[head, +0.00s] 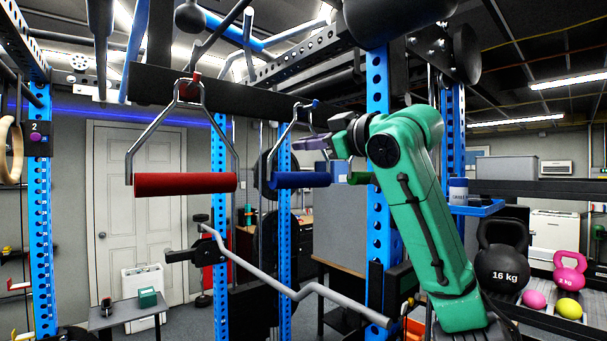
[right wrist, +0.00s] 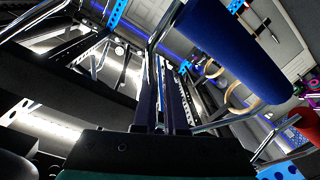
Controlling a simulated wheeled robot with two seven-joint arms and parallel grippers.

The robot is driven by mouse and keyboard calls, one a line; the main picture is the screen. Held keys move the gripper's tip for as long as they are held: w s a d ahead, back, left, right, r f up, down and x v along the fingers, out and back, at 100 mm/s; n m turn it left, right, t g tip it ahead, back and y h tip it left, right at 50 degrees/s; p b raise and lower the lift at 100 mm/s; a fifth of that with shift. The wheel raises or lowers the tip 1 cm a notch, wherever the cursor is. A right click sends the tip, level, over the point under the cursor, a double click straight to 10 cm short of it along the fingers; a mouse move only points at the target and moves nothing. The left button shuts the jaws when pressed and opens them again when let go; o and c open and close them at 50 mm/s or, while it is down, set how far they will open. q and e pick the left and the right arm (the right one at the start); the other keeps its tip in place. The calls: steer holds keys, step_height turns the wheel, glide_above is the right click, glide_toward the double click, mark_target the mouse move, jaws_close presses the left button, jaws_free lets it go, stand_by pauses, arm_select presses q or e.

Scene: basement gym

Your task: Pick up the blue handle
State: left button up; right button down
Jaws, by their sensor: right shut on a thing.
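The blue handle (head: 299,180) hangs at mid-height in the head view, with a blue tube grip below a bent metal frame. Its blue grip (right wrist: 235,55) fills the upper right of the right wrist view. My right gripper (head: 308,143) comes in from the right, above the blue grip and level with the metal frame. In the wrist view its fingers (right wrist: 165,95) are close together on a thin metal side of the frame, not on the blue tube. The exact contact is partly hidden. My left gripper is not in view.
A red handle (head: 186,184) hangs to the left, under a black beam (head: 250,92). Blue rack posts (head: 377,90) stand close to my right arm. A bent silver bar (head: 265,275) crosses below. Kettlebells (head: 502,262) sit on a rack at the right.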

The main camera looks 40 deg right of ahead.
stand_by(0.8)
steer(key=s+b, duration=0.4)
steer(key=s, duration=0.4)
step_height(320, 180, up, 15)
steer(key=p, duration=0.4)
steer(key=shift+d, duration=0.2)
steer(key=shift+w, duration=0.1)
